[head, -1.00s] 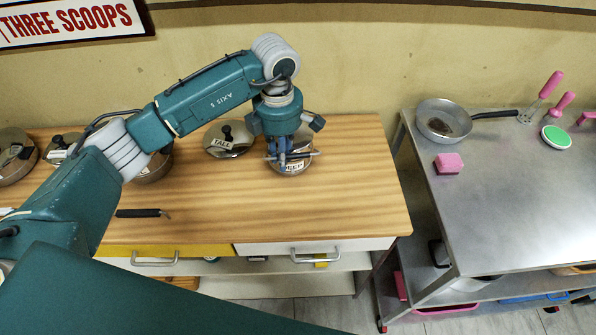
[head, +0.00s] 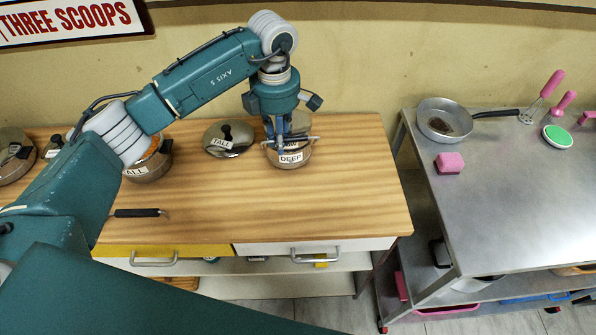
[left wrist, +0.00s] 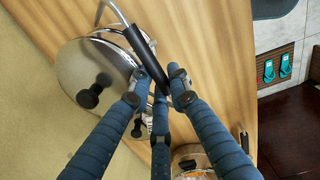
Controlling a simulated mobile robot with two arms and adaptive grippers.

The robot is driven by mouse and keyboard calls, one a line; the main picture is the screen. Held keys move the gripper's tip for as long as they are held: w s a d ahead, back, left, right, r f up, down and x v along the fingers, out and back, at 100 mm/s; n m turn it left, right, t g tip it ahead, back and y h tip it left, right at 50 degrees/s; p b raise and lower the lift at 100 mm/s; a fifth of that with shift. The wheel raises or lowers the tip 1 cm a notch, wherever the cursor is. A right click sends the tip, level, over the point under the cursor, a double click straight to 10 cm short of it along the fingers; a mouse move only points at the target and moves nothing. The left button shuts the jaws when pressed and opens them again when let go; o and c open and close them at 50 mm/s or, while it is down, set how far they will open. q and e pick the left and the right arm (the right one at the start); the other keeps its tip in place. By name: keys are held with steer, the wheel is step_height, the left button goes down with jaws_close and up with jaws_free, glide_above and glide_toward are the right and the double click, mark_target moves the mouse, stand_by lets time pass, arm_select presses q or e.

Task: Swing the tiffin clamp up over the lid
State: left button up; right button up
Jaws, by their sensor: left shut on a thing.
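The steel tiffin (head: 300,157) with the "DEEP" label stands at the right part of the wooden counter. In the left wrist view its shiny lid (left wrist: 72,62) has a black knob. The clamp is a steel bail with a dark grip (left wrist: 142,52), which runs beside the lid. My left gripper (head: 283,148) is above the tiffin, partly hiding its top. In the left wrist view the blue fingers (left wrist: 158,97) are shut on the dark grip. Whether the clamp touches the lid cannot be told. My right gripper is not in view.
A dark-handled tool (head: 137,213) lies nearer the front. The counter's front middle is clear. A steel table (head: 510,190) with a pan (head: 437,120) stands to the right.

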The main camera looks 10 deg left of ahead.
arm_select(q)
steer(key=shift+w+a+r+b, duration=0.2)
steer(key=shift+w+a+r, duration=0.05)
steer(key=shift+w, duration=0.35)
steer(key=shift+w+a+r+b, duration=0.2)
steer(key=shift+w+r, duration=0.05)
steer(key=shift+w, duration=0.3)
steer(key=shift+w+a+r+b, duration=0.1)
steer(key=shift+w+a+b, duration=0.2)
steer(key=shift+w, duration=0.5)
steer(key=shift+w+a+r+b, duration=0.1)
steer(key=shift+w+a+b, duration=0.1)
steer(key=shift+w+a, duration=0.4)
steer(key=shift+w+d, duration=0.15)
steer(key=shift+d, duration=0.05)
steer(key=o, duration=0.5)
steer(key=shift+r+p, duration=2.45)
steer(key=shift+r, duration=1.5)
